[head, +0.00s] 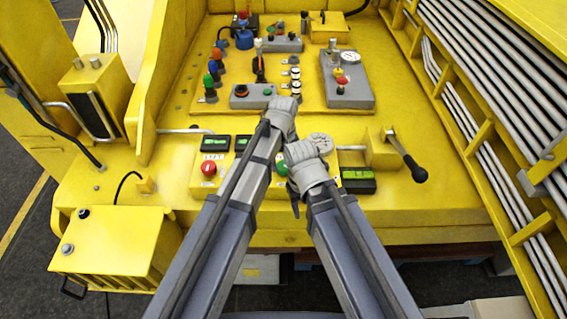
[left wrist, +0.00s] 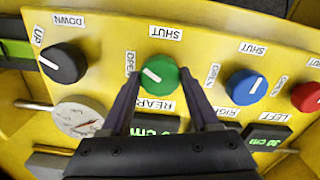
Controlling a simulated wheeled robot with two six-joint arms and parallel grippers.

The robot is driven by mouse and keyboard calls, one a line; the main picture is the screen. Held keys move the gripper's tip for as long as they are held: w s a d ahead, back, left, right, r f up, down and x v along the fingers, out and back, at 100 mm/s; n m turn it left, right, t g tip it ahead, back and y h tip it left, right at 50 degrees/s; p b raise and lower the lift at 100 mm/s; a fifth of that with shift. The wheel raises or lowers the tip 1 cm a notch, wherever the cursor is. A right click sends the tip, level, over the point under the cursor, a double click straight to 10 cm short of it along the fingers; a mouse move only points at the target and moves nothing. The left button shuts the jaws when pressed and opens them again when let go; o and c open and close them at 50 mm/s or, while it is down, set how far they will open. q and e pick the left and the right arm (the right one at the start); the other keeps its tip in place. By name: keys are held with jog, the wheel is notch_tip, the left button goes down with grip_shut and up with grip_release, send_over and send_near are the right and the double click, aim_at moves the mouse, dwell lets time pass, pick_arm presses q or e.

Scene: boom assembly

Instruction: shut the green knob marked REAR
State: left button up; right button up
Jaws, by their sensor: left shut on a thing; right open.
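The green knob (left wrist: 160,74) marked REAR sits on the yellow panel in the left wrist view. Its SHUT label (left wrist: 166,33) is at the top of that view, and OPEN is on its left. Its white mark slants toward the OPEN side. My left gripper (left wrist: 160,80) has one finger on each side of the knob and is shut on it. A bit of the green knob (head: 281,168) shows between my arms in the head view.
The blue knob (left wrist: 247,87) and red knob (left wrist: 308,96) are right of the green one in the left wrist view. The black UP/DOWN knob (left wrist: 63,63) and a round dial (left wrist: 80,115) are left. A black-handled lever (head: 410,165) stands right of my right gripper.

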aim_at(284, 165)
pick_arm(q)
jog(key=m, duration=0.6)
jog(key=shift+m, duration=0.3)
jog(key=m, duration=0.4)
jog(key=shift+m, duration=0.7)
jog(key=o, duration=1.4)
jog(key=shift+c, duration=0.2)
notch_tip(284, 165, up, 8)
jog(key=p, duration=0.8)
jog(key=shift+f, duration=0.15)
